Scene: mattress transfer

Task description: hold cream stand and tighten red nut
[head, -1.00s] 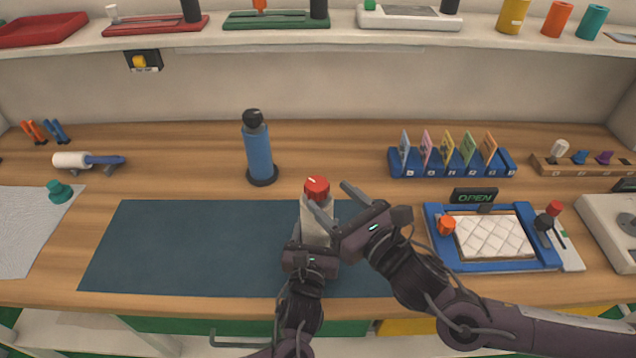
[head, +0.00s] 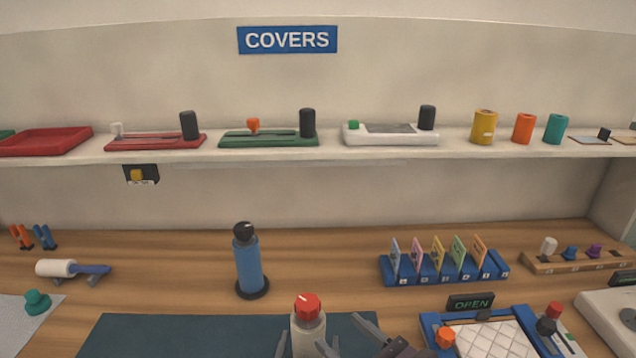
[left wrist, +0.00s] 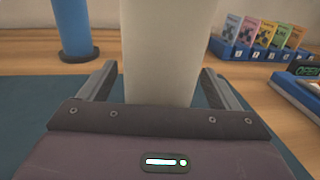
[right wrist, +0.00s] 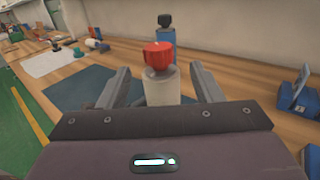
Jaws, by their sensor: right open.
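The cream stand (head: 308,338) stands upright on the dark blue mat, with the red nut (head: 308,307) on its top. My right gripper (head: 340,332) is open and empty, just right of the stand and lower than the nut. In the right wrist view the red nut (right wrist: 159,56) shows ahead, centred between the spread fingers of my right gripper (right wrist: 158,74) and not gripped.
A blue bottle (head: 249,265) stands behind the stand. A blue card rack (head: 440,272) and a blue-framed tray (head: 452,345) with a quilted pad lie to the right. The dark mat (head: 150,335) is clear on the left. A shelf (head: 330,152) runs along the back.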

